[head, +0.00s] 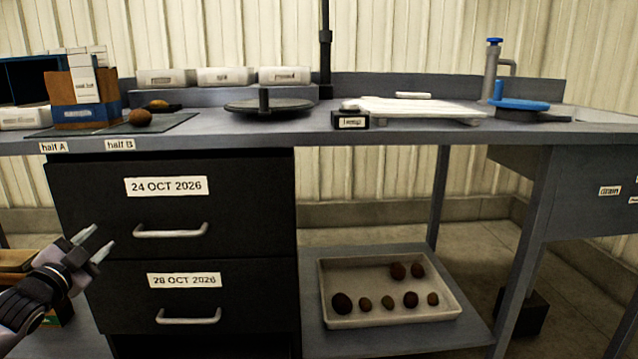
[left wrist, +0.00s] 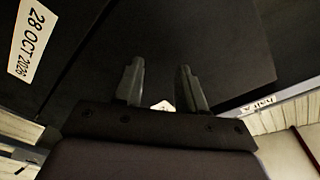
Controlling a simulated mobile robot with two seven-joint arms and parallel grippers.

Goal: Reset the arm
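My left gripper (head: 94,246) is at the lower left in the head view, in front of the black drawer cabinet. Its two fingers are apart with nothing between them. In the left wrist view the gripper (left wrist: 160,90) also shows spread fingers, with the dark drawer fronts beyond. The upper drawer (head: 255,200) is labelled 24 OCT 2026 and the lower drawer (head: 255,290) 28 OCT 2026; both look shut. The left fingers are apart from the upper drawer's handle (head: 170,231). My right gripper is in neither view.
A grey bench (head: 300,133) runs above the cabinet, carrying a potato (head: 140,118) on a dark mat, a round stand (head: 268,105), a white board (head: 415,109) and a blue-topped item (head: 520,104). A tray (head: 390,318) with several potatoes sits on the low shelf.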

